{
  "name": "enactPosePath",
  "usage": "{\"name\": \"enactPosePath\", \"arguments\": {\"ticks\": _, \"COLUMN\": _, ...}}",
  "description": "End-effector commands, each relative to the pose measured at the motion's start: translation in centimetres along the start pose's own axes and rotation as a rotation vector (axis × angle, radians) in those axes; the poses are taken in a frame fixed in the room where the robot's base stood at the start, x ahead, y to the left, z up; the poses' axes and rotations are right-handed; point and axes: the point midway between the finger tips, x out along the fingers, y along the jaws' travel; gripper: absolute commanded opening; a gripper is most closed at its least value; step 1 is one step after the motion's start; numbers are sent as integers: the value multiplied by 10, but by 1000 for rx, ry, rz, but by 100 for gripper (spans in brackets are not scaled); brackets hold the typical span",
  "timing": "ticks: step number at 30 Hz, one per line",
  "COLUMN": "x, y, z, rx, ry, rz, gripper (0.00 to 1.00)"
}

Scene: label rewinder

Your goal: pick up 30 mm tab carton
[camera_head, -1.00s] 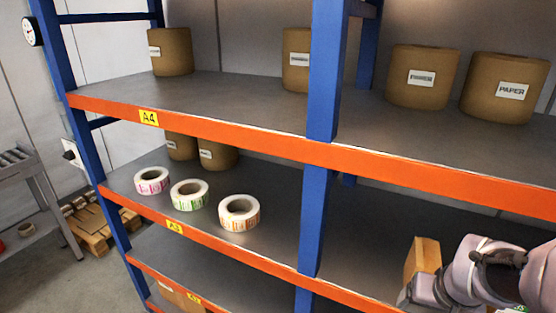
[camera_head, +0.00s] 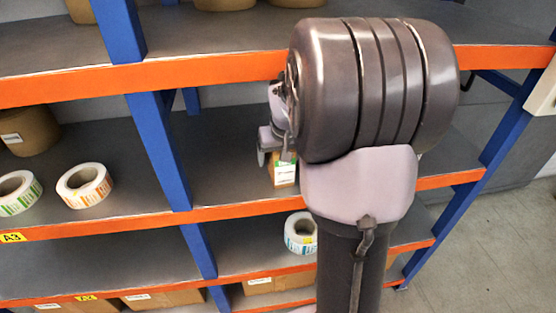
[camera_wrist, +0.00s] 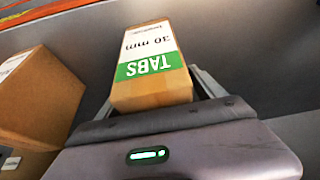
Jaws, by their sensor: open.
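The 30 mm tab carton (camera_wrist: 150,70) is a brown box with a white label and a green band reading TABS. In the wrist view it stands between the spread fingers of my gripper (camera_wrist: 153,92). My gripper is open, with a finger on the right side of the carton; the left finger is mostly hidden. Whether a finger touches the carton I cannot tell. In the head view, part of the carton (camera_head: 284,174) shows on the middle shelf, below my gripper (camera_head: 272,150) and partly covered by my arm.
Another brown carton (camera_wrist: 35,95) stands close on the left in the wrist view. An orange shelf beam (camera_head: 245,207) runs in front, and a blue upright (camera_head: 160,150) stands to the left. A label roll (camera_head: 301,233) lies on the shelf below.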

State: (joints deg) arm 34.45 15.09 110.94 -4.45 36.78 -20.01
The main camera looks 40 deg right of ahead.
Motion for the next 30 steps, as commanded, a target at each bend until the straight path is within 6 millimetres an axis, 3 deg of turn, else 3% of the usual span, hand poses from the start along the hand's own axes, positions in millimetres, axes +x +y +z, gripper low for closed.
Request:
{"name": "enactPosePath", "arguments": {"ticks": 2, "x": -1, "y": 0, "z": 0, "rx": 0, "ry": 0, "rz": 0, "gripper": 74}}
{"name": "enactPosePath", "arguments": {"ticks": 13, "x": -1, "y": 0, "z": 0, "rx": 0, "ry": 0, "rz": 0, "gripper": 2}}
{"name": "enactPosePath", "arguments": {"ticks": 25, "x": -12, "y": 0, "z": -3, "rx": -1, "ry": 1, "rz": 0, "gripper": 0}}
{"name": "enactPosePath", "arguments": {"ticks": 30, "x": -25, "y": 0, "z": 33, "rx": -1, "ry": 0, "rz": 0, "gripper": 0}}
